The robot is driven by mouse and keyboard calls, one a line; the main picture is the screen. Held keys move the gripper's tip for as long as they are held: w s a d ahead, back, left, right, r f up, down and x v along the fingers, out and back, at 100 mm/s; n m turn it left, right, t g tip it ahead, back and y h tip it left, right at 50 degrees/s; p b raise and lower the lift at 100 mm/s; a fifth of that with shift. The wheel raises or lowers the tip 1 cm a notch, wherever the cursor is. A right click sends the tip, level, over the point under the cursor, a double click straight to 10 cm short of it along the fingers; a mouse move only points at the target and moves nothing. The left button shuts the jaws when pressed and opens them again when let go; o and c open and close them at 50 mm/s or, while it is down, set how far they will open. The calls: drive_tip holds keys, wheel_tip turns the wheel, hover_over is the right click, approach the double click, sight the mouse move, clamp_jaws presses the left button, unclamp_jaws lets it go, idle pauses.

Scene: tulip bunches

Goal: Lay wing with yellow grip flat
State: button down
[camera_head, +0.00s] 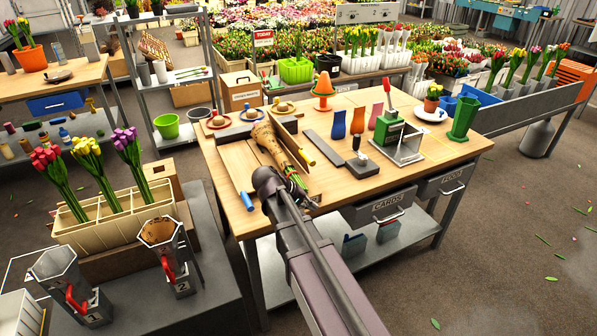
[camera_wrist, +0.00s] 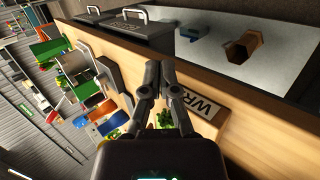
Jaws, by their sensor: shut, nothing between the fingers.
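On the wooden table in the head view, the yellow grip (camera_head: 304,154) shows as a slim bar at the right side of a wooden wrapping board. The wing it belongs to is partly hidden, and I cannot tell its tilt. A wing with a blue grip (camera_head: 247,201) is at the board's left side. A tan-wrapped bunch (camera_head: 268,138) with green stems lies between the two grips. My gripper (camera_head: 299,192) is near the table's front edge, just in front of the stems and apart from the yellow grip. In the wrist view my gripper (camera_wrist: 160,68) is shut and empty.
A label plate (camera_wrist: 206,106) is on the table's front edge, beside my fingers. A drawer (camera_head: 385,206) hangs below.

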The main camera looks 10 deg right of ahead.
drive_tip(key=w+a+h+b, duration=0.1)
drive_tip(key=w+a, duration=0.1)
drive_tip(key=w+a+t+h+b, duration=0.1)
drive_tip(key=w+a+h+b, duration=0.1)
drive_tip(key=w, duration=0.1)
drive_tip(key=w+a+r+h+b, duration=0.1)
drive_tip(key=w+a, duration=0.1)
drive_tip(key=shift+w+r+n+t+h, duration=0.1)
drive_tip(key=shift+w+n+t+h, duration=0.05)
drive_tip(key=shift+n+t+h, duration=0.2)
drive_tip(key=w+a+r+t+h+b, duration=0.1)
drive_tip(key=w+a+r+h+b, duration=0.1)
drive_tip(key=a, duration=0.2)
drive_tip(key=w+a+r+t+h+b, duration=0.1)
drive_tip(key=w+a+r+h+b, duration=0.1)
drive_tip(key=a, duration=0.2)
drive_tip(key=shift+a, duration=0.4)
drive_tip(key=shift+d+h, duration=0.15)
drive_tip(key=shift+h, duration=0.1)
drive_tip(key=x, duration=1.3)
drive_tip(key=shift+w+d+p, duration=0.2)
drive_tip(key=shift+d+p, duration=0.15)
drive_tip(key=shift+d, duration=0.1)
